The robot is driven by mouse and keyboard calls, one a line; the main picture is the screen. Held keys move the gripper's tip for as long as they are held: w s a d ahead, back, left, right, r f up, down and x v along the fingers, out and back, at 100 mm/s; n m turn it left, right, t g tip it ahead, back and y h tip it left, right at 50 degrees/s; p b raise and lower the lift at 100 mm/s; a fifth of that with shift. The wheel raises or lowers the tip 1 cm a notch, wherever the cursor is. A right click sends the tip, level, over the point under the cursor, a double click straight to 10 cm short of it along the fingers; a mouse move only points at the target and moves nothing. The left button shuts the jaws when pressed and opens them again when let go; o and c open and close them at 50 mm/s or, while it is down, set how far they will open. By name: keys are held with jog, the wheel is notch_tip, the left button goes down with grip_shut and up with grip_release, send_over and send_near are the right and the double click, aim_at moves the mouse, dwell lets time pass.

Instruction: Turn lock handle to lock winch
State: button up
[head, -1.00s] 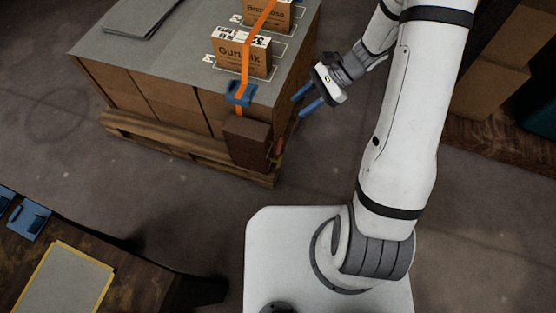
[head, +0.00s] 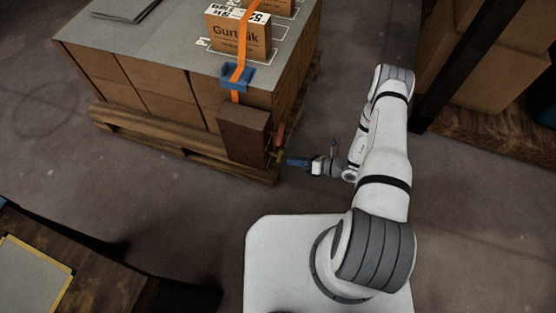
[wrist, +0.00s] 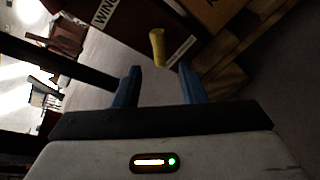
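The brown winch box (head: 243,133) hangs on the front corner of the pallet load, with an orange strap (head: 236,92) running up from it. A red piece (head: 280,134) and a small yellow handle (head: 276,156) stick out from its right side. In the wrist view the yellow handle (wrist: 157,47) points out from the dark box face (wrist: 128,22), which carries white labels, one partly reading "WINC". My gripper (head: 290,162) is just right of the handle. In the wrist view my gripper (wrist: 158,82) is open and empty, the handle ahead between the finger lines, not visibly touched.
The wooden pallet (head: 150,135) carries stacked cartons and a box marked Gurt (head: 240,38) on top. A dark post (head: 446,70) and more cartons (head: 490,65) stand right of my arm. A worktable (head: 90,265) is at lower left. Floor between is free.

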aim_at(279, 158)
jog(key=b+x, duration=0.1)
jog(key=x, duration=0.6)
jog(key=shift+a+f+b, duration=0.1)
jog(key=shift+a+b, duration=0.2)
jog(key=shift+w, duration=0.1)
grip_shut()
